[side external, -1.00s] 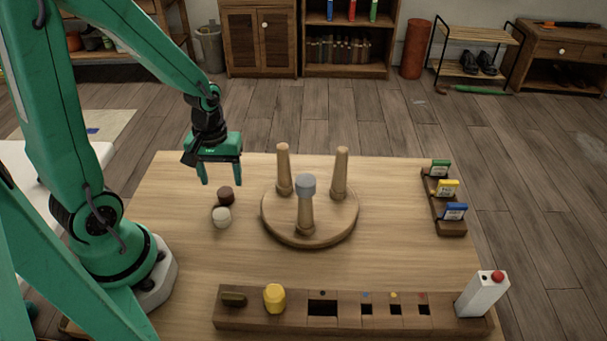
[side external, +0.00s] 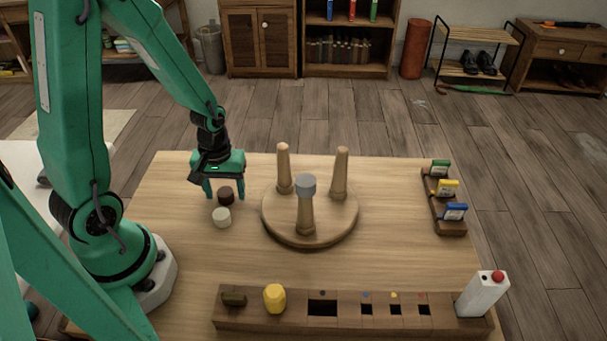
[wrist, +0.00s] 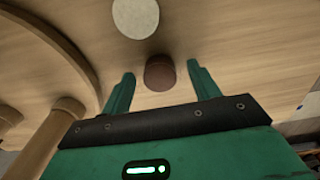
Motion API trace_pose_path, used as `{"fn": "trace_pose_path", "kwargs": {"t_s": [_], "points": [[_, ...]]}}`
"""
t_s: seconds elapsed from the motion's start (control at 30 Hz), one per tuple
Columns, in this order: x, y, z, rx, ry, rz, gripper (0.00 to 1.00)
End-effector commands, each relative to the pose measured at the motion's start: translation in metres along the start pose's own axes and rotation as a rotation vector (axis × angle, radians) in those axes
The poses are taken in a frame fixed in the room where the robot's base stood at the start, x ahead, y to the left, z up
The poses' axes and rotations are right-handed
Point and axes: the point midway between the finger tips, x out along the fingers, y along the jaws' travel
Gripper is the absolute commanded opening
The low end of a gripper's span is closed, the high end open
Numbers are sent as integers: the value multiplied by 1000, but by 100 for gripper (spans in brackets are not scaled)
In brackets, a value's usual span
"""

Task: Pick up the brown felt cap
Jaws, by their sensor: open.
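The brown felt cap (side external: 226,194) is a small dark brown cylinder on the wooden table, left of the round peg base. In the wrist view the brown cap (wrist: 160,73) sits between the tips of my open green fingers, apart from both as far as I can see. My gripper (side external: 225,194) points down, with one finger on each side of the cap in the side view; it also shows in the wrist view (wrist: 161,78). A cream cap (side external: 221,217) lies just in front of the brown one and shows in the wrist view (wrist: 136,17).
A round wooden base (side external: 268,222) with three upright pegs stands just right; a grey cap (side external: 306,186) tops the front peg. A slotted wooden rack (side external: 257,316) runs along the front edge. A small card rack (side external: 446,215) stands at right.

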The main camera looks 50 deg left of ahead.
Motion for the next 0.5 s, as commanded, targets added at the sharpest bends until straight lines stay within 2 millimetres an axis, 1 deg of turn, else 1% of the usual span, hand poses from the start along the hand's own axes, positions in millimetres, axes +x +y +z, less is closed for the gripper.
{"fn": "trace_pose_path", "kwargs": {"t_s": [0.17, 0.27, 0.3, 0.4, 0.5], "points": [[0, 0, 0, 0, 0, 0, 61], [0, 0, 0, 0, 0, 0, 43], [0, 0, 0, 0, 0, 0, 35], [0, 0, 0, 0, 0, 0, 16], [0, 0, 0, 0, 0, 0, 16]]}}
